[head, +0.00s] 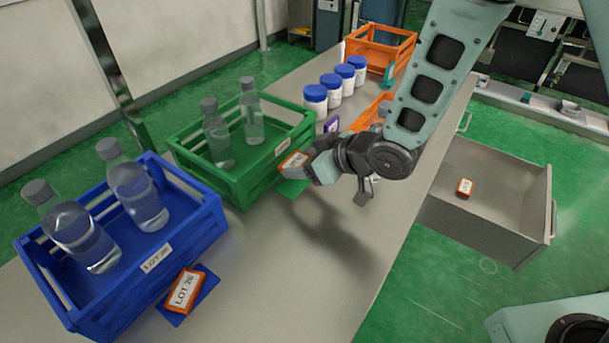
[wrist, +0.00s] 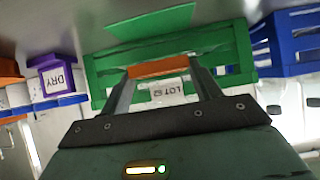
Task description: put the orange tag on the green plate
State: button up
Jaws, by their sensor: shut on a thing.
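My gripper (head: 312,170) is shut on an orange tag (head: 293,161) with a white label, in front of the green crate. The green plate (head: 292,188) lies on the table at the foot of the green crate (head: 238,193), just below the tag in the head view. My gripper hides part of the plate there. The plate also shows bare in the wrist view (wrist: 150,22). The tag looks held above the plate; the exact gap is hard to tell.
A blue crate (head: 190,240) with bottles stands at left, an orange LOT 26 tag (head: 184,291) on a blue plate (head: 207,284) before it. White jars (head: 315,99) and orange crates (head: 381,48) stand farther back. An open drawer (head: 500,215) at right holds another orange tag (head: 465,187).

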aim_at(305, 185)
jog(key=shift+f, duration=2.1)
jog(key=shift+f, duration=0.2)
jog(key=o, duration=0.9)
jog(key=shift+o, duration=0.2)
jog(key=shift+r, duration=0.1)
